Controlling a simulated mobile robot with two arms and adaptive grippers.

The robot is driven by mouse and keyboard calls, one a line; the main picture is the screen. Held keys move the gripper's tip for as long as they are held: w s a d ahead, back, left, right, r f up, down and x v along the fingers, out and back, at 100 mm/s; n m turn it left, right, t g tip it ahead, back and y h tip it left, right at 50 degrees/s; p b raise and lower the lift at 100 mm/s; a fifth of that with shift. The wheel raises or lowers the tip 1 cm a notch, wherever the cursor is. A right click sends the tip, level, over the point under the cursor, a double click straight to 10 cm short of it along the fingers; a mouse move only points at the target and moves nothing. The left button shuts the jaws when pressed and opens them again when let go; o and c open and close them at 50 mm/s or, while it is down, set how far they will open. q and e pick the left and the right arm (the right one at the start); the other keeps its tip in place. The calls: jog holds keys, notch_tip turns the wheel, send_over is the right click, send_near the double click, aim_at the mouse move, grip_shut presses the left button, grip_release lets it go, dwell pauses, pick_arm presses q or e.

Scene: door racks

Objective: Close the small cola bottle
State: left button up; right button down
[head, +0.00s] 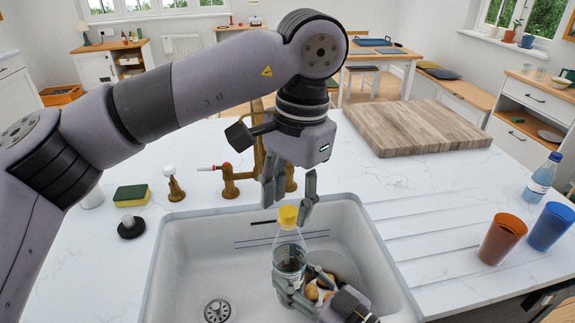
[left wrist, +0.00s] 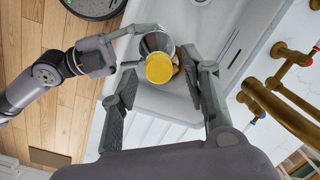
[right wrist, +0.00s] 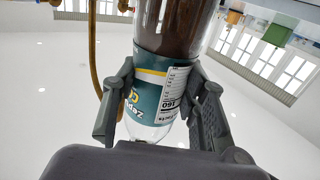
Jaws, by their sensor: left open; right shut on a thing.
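The small cola bottle (head: 289,257) is clear, with a teal label (right wrist: 150,90) and dark contents. It stands about upright over the sink. A yellow cap (head: 288,215) is at its top; whether it is screwed down cannot be told. My right gripper (head: 300,285) is shut on the bottle's body, with fingers on both sides of it in the right wrist view (right wrist: 160,105). My left gripper (head: 287,205) is open above, pointing down with its fingers on either side of the cap. The left wrist view shows the cap (left wrist: 160,68) between the spread fingers.
The white sink (head: 180,265) lies below, with round brownish things (head: 318,288) in it behind my right gripper. Brass taps (head: 230,182) stand behind. An orange cup (head: 503,238), blue cup (head: 550,226) and water bottle (head: 542,178) stand at right. A wooden board (head: 418,127) lies farther back.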

pick_arm(q)
jog(key=n, duration=0.4)
jog(key=shift+r+n, duration=0.3)
jog(key=shift+r, duration=0.05)
jog(key=n, duration=0.4)
jog(key=shift+r, duration=0.3)
jog(key=n, duration=0.4)
jog(key=r+n, duration=0.1)
jog(key=n, duration=0.1)
jog(key=shift+a+n, duration=0.1)
jog(key=shift+n, duration=0.3)
jog(key=n, duration=0.6)
jog(key=shift+r+h, duration=0.3)
jog(key=shift+r, duration=0.1)
jog(key=n, duration=0.3)
jog(key=r+n, duration=0.1)
jog(key=n, duration=0.7)
jog(key=shift+r, duration=0.3)
jog(key=n, duration=0.4)
jog(key=shift+r+n, duration=0.3)
jog(key=shift+r, duration=0.05)
jog(key=n, duration=0.4)
jog(key=shift+r+h, duration=0.3)
jog(key=shift+r, duration=0.05)
jog(key=n, duration=0.5)
jog(key=shift+r+n, duration=0.3)
jog(key=shift+r, duration=0.1)
